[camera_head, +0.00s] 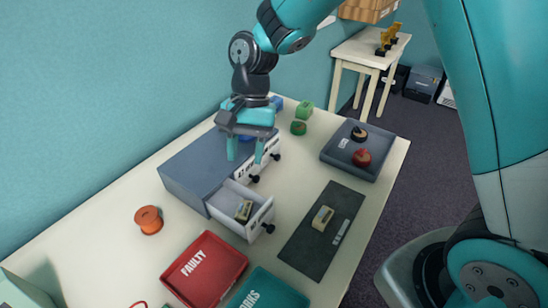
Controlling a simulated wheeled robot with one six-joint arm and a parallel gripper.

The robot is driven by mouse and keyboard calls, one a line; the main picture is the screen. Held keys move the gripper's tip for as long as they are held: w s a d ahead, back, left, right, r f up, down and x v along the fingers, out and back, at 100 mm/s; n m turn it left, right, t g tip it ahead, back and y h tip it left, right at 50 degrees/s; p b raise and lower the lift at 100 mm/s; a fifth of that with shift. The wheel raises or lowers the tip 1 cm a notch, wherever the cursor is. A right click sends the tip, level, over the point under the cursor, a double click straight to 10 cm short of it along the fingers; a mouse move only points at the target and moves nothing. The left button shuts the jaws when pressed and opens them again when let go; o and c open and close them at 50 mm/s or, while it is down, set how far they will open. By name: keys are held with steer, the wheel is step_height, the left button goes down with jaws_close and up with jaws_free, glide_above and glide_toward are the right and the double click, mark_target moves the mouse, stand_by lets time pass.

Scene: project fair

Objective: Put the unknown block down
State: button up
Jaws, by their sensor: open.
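My gripper (245,154) points down above the grey drawer unit (185,170), its two teal fingers apart with no block seen between them. One beige block (322,217) with a dark marking lies on the dark grey mat (306,245), to the right of the open drawer. A similar beige block (243,210) lies inside the open drawer (232,225) at the front of the unit. Which one is the unknown block, I cannot tell. A second drawer (268,154), partly behind my gripper, has a white labelled front.
A red FAULTY tray (222,252) and a teal tray (268,285) stand at the near edge. A grey tray (377,138) holds a red-topped and a dark object. Green pieces (305,108) stand behind. An orange spool (149,219) sits left.

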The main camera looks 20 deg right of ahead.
steer(key=s+d+r+n+t, duration=0.1)
steer(key=s+d+r+n, duration=0.1)
steer(key=s+r+n, duration=0.3)
steer(key=s+d+r+n+t+y, duration=0.1)
steer(key=s+r+n, duration=0.5)
steer(key=s, duration=0.7)
steer(key=shift+s+d+r+n+t, duration=0.15)
steer(key=shift+d+n+t, duration=0.25)
steer(key=shift+n+t, duration=0.35)
